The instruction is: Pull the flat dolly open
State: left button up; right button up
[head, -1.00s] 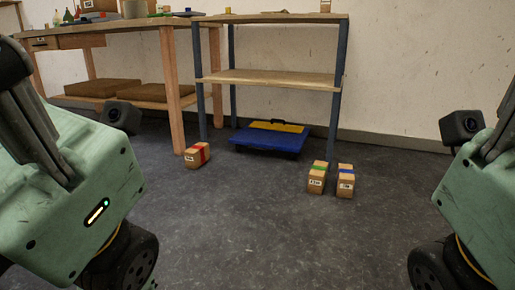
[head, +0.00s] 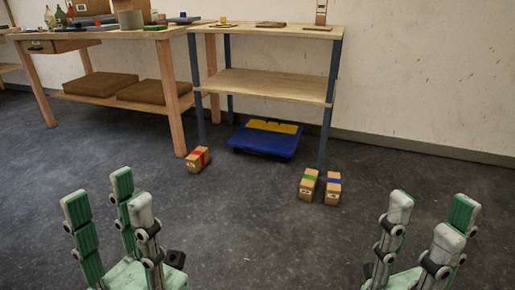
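The flat dolly (head: 262,141) is a low blue platform with a yellow panel on top. It sits on the floor under the shelf unit, between its legs. A dark handle-like part shows at its back edge. My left gripper (head: 105,205) is at the lower left, fingers up and spread, with nothing between them. My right gripper (head: 428,222) is at the lower right, also with its fingers apart and empty. Both are in the foreground, well short of the dolly and not touching it.
A small box with a red band (head: 198,160) stands left of the dolly's front. Boxes with a green band (head: 308,186) and a blue band (head: 333,190) stand at its right front. The shelf unit (head: 270,86) adjoins a wooden workbench (head: 110,95). The floor in front is clear.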

aim_at(269, 143)
jog(key=i+l+z, duration=0.2)
jog(key=i, duration=1.7)
